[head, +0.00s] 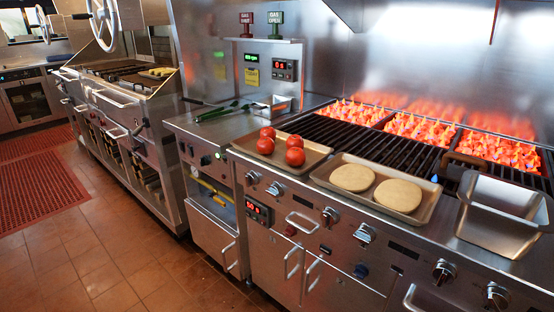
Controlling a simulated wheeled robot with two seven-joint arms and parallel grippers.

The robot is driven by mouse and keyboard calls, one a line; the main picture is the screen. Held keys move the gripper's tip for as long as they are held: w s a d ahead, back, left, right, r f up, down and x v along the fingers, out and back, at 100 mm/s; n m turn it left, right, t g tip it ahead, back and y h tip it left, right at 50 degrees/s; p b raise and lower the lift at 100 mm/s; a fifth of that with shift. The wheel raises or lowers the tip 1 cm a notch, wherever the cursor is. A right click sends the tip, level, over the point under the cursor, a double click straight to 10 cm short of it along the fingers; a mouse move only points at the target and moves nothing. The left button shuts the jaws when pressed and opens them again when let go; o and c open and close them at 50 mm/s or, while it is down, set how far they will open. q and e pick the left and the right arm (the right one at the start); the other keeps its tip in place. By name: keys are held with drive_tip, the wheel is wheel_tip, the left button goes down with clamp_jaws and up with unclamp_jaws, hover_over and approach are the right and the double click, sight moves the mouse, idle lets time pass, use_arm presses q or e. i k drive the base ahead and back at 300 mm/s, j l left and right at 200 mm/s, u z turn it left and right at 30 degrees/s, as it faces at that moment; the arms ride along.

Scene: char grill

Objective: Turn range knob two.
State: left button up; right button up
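A knob (329,216) and a knob (364,235) are near the middle, below the trays. A knob (443,271) and a knob (495,296) are at the lower right. No readable label shows which one is knob two. Neither of my grippers is in view.
Flames (410,130) burn at the back of the grill grate (355,138). A tray (258,165) of tomatoes, a tray (417,218) with two flat discs and an empty steel pan (492,227) line the front edge. Tiled floor (130,255) is clear at left.

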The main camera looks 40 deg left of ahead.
sight(275, 189)
drive_tip(key=u, duration=1.25)
